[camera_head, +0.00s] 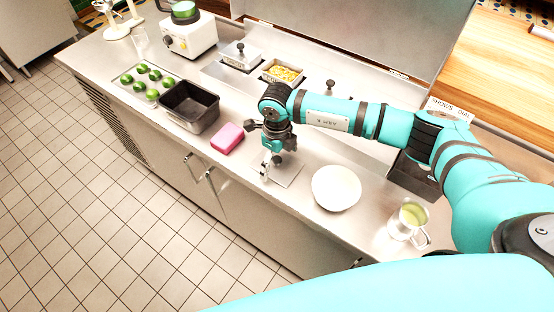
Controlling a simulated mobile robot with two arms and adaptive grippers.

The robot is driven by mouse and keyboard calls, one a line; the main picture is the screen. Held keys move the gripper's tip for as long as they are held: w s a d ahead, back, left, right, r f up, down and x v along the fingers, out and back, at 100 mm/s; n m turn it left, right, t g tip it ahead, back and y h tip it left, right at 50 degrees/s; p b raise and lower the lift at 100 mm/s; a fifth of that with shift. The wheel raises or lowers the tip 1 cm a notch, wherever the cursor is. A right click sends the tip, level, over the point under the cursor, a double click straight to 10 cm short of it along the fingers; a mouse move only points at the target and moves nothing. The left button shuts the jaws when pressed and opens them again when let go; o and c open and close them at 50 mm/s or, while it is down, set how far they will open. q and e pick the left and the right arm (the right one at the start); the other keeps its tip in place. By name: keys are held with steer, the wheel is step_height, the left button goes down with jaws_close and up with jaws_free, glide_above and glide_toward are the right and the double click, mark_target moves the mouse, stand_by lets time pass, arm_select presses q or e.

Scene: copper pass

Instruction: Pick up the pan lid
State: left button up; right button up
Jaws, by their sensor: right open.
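A flat, square metal piece (291,176), which looks like a pan lid, lies on the steel counter. My right gripper (268,172) is open and points down at the left part of it. The gripper hides part of the piece, and I cannot tell whether they touch. Another metal lid with a black knob (240,55) sits on the inset pans at the back. A further black knob (331,87) shows behind my right arm, its lid mostly hidden. My left gripper is out of view.
Left of the gripper are a pink sponge (228,138), a black bin (189,107) and a tray of green limes (132,86). A white plate (336,187) and a glass mug (408,219) stand to the right. The counter's front edge is close to the gripper.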

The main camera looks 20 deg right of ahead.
steer(key=shift+f, duration=0.2)
steer(key=c, duration=0.8)
steer(key=shift+c, duration=1.2)
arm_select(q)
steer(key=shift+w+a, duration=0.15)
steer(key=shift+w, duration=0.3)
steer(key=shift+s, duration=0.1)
